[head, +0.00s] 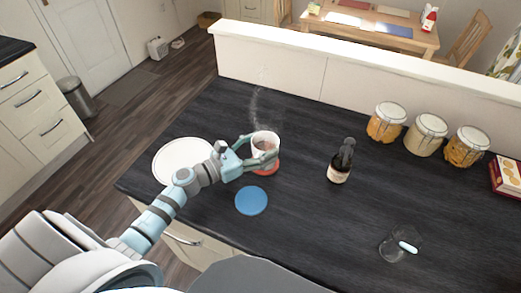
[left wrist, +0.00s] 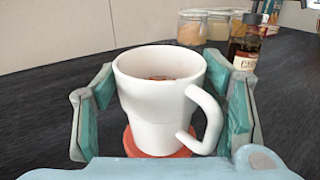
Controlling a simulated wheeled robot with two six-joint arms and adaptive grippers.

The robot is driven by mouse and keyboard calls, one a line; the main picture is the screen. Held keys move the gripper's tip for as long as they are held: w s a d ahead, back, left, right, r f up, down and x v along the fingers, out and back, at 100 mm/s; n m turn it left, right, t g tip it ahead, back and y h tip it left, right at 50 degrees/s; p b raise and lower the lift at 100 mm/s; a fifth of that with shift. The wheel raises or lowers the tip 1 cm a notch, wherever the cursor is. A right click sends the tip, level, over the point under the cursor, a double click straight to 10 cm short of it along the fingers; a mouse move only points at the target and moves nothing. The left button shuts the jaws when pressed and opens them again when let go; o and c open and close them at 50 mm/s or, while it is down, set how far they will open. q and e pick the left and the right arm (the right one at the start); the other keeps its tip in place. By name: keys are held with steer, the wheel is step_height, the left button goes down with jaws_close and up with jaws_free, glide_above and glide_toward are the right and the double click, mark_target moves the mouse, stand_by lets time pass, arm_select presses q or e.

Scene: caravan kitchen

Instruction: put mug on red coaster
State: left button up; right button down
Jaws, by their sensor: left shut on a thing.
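The white mug (head: 265,143) has a dark drink in it, and faint steam rises above it in the head view. It stands upright over the red coaster (head: 268,168); I cannot tell whether it touches the coaster. My left gripper (head: 256,154) is shut on the mug, with a finger on either side. In the left wrist view the mug (left wrist: 160,100) is between the finger pads, its handle to the right, and the red coaster (left wrist: 133,145) shows beneath it. The mug hides much of the coaster. My right gripper is not in view.
A blue coaster (head: 251,201) lies nearer me, and a white plate (head: 172,166) lies left. A dark bottle (head: 340,165) stands right of the mug. A clear glass (head: 394,248) is at the front right. Several jars (head: 425,138) line the back right.

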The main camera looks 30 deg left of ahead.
arm_select(q)
steer(key=shift+f, duration=0.1)
steer(key=o, duration=1.3)
steer(key=shift+o, duration=1.3)
